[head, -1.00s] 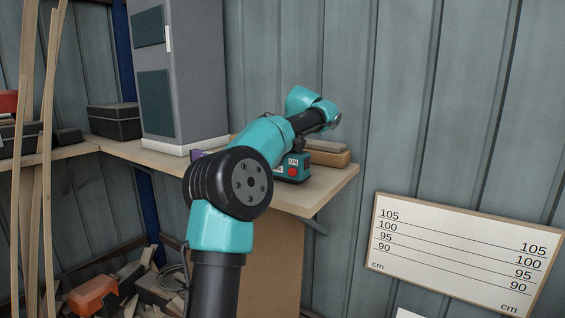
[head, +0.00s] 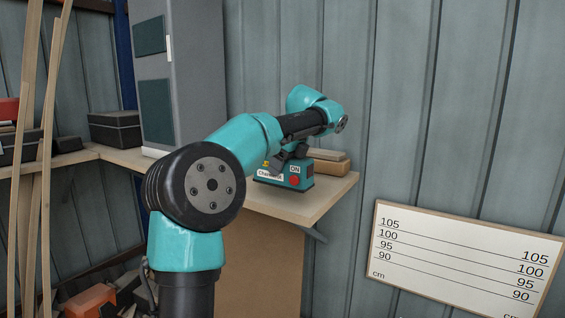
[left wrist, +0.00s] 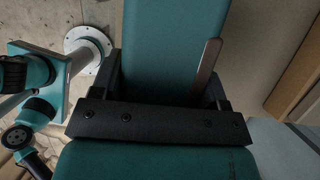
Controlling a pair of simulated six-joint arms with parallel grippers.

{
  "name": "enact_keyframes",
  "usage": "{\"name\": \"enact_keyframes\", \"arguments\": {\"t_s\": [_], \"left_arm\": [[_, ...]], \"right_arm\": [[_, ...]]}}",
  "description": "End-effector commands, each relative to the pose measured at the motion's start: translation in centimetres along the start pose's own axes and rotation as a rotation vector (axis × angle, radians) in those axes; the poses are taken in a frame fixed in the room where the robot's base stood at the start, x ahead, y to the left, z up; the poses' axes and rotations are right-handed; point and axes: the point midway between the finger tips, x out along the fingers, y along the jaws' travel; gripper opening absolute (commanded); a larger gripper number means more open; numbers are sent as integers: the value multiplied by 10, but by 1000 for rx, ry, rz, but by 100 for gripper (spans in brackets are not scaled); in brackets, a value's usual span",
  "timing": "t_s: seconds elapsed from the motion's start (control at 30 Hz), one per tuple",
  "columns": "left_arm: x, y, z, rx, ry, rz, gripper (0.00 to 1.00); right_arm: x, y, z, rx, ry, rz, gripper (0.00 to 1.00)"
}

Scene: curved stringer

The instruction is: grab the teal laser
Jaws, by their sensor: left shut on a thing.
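The teal laser (head: 284,180) is a small box with a red button, an "ON" label and a name label on its front. In the head view it sits upright on the wooden shelf (head: 312,205), near its front right corner. My left gripper (head: 283,160) reaches down onto the top of the laser and is shut on it. In the left wrist view a teal body (left wrist: 172,45), which looks like the laser, lies between the dark fingers. The fingertips are hard to make out in the head view. My right gripper is not in view.
Wooden blocks (head: 330,162) lie just behind the laser. A tall grey cabinet (head: 195,70) and a black case (head: 115,129) stand further left. A corrugated wall (head: 430,80) rises behind. A height-marked board (head: 460,255) hangs at right. Long wood strips (head: 30,160) stand at left.

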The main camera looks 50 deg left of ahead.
Motion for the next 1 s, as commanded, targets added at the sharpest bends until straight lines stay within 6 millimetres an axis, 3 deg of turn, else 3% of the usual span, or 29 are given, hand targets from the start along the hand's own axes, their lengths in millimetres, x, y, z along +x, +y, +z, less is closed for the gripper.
{"name": "enact_keyframes", "arguments": {"t_s": [0.2, 0.4, 0.6, 1.0], "left_arm": [[-16, 42, -23, 2, 0, -4, 27], [-25, 67, -39, 1, 0, -3, 27], [-28, 76, -44, -1, -1, -2, 27], [-28, 77, -45, -1, -1, -1, 27]], "right_arm": [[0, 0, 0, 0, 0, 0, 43], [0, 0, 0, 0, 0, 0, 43], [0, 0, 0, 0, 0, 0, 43], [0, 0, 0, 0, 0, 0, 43]]}}
